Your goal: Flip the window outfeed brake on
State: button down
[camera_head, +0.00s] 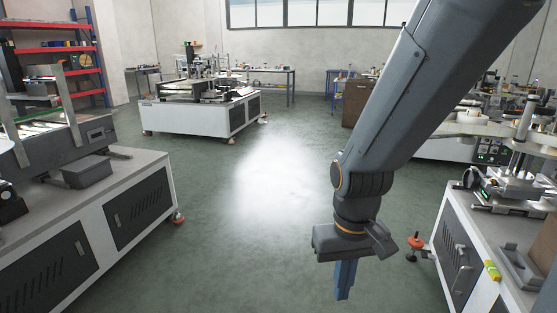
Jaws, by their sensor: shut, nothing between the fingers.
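My gripper (344,281) hangs over the open floor at centre right, fingers pointing down, shut and empty. It touches nothing. I cannot make out a switch or label for the window outfeed brake at this distance. The window (310,13) is high in the back wall. A labelling machine on a white cabinet (188,119) stands at back left of centre, well apart from my gripper. At the right, a white machine with a dark control panel (491,151) is partly cut off by the frame. My arm hides part of the back right.
A grey-topped bench (85,212) fills the left foreground. Another machine cabinet (462,250) stands at the right foreground, with a red-topped foot (416,242) by it. A red and blue shelf rack (58,48) is at back left. The middle green floor (262,190) is clear.

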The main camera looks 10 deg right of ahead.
aim_at(424, 255)
jog(key=z, duration=0.2)
jog(key=i, duration=1.8)
jog(key=z, duration=1.4)
jog(key=i, duration=0.8)
jog(key=z, duration=0.45)
